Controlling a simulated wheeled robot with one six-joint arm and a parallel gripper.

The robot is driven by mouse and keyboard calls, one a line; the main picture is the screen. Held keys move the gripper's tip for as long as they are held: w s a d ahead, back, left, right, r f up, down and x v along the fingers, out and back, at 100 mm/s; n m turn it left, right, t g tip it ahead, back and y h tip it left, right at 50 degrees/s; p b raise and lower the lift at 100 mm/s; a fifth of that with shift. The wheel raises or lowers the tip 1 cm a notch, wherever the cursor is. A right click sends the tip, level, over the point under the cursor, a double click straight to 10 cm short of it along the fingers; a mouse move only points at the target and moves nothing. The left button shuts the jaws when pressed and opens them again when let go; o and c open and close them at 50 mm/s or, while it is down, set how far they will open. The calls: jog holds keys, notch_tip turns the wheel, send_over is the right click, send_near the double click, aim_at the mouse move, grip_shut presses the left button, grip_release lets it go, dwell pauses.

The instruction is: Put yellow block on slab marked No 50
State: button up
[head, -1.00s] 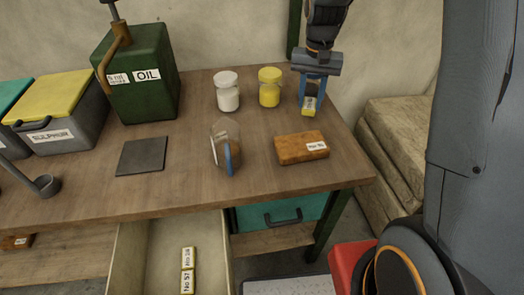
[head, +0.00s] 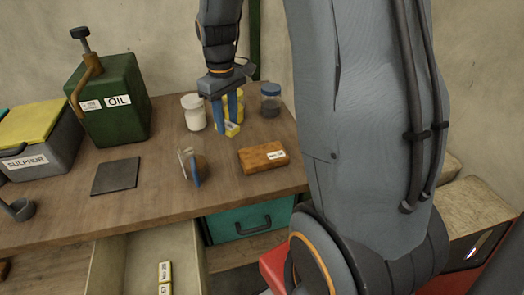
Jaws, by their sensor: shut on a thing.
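My gripper (head: 227,127) points down with blue fingers, shut on the yellow block (head: 233,129), which has a pale label. It is over the back right of the table, in front of the yellow jar and behind the slab, slightly to its left. The block's height above the table is hard to judge. The orange-brown slab (head: 258,157) lies flat near the table's right end with nothing on it. Its white label is too small to read surely.
A white jar (head: 193,113), partly hidden yellow jar (head: 238,98) and dark-filled jar (head: 270,101) stand behind. A glass vessel (head: 193,164) stands left of the slab, then a dark plate (head: 116,177). An open drawer (head: 140,250) holds labelled yellow blocks. The oil can (head: 115,115) is further left.

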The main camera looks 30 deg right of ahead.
aim_at(263, 153)
jog(key=s+d+r+n+p, duration=0.35)
jog(key=s+d+n, duration=0.35)
jog(key=s+n, duration=0.3)
jog(key=shift+n, duration=0.4)
jog(key=shift+w+a+f, duration=0.1)
jog(key=shift+w+f, duration=0.1)
jog(key=shift+f, duration=1.2)
jog(key=shift+w+f, duration=0.15)
jog(key=shift+f, duration=1.3)
jog(key=shift+w+a+f, duration=0.1)
jog(key=shift+w+f, duration=0.1)
jog(key=shift+f, duration=1.2)
jog(key=shift+f, duration=0.15)
jog(key=o, duration=1)
